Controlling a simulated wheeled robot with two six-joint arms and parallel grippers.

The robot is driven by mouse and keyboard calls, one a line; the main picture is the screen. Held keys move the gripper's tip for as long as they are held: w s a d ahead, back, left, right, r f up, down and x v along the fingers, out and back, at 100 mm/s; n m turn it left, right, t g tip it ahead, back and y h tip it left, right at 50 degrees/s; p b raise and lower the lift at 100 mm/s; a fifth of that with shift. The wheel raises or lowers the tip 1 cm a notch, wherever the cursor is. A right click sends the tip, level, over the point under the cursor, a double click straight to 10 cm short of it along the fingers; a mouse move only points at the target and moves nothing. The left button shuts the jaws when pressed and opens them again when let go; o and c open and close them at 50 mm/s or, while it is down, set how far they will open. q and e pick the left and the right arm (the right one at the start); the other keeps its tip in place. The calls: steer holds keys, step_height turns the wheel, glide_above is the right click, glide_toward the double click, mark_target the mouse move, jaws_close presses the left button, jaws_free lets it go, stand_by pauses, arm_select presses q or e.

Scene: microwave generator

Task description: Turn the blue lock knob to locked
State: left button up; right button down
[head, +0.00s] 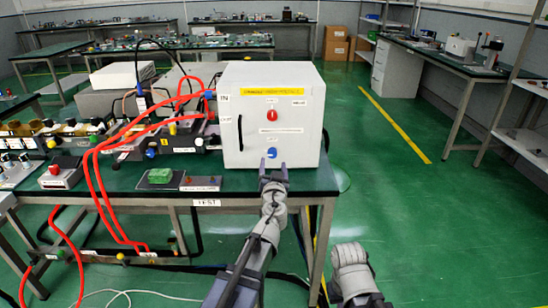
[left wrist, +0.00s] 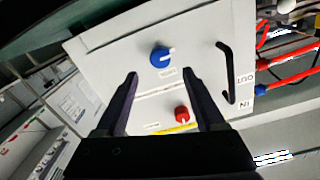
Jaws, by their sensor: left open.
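The blue lock knob (head: 271,153) is low on the front of a white generator box (head: 250,140). In the left wrist view the blue knob (left wrist: 160,57) has a white pointer toward the picture's right; that view shows the box turned over. My left gripper (head: 273,168) is open just in front of and slightly below the knob in the head view. In the left wrist view its fingertips (left wrist: 160,73) are spread, with the knob seen between and beyond them; contact is not visible. My right arm shows at the lower right of the head view, without its gripper.
A red knob (head: 272,115) sits above the blue one, and a black handle (head: 240,133) is on the box's left side. Red cables (head: 97,180) run left of the box. The floor right of the table is clear.

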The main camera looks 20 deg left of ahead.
mark_target(273, 154)
arm_select(q)
steer(key=x, duration=0.6)
steer(key=shift+w+a+f, duration=0.1)
steer(key=shift+w, duration=0.1)
steer(key=shift+c, duration=0.4)
jaws_close()
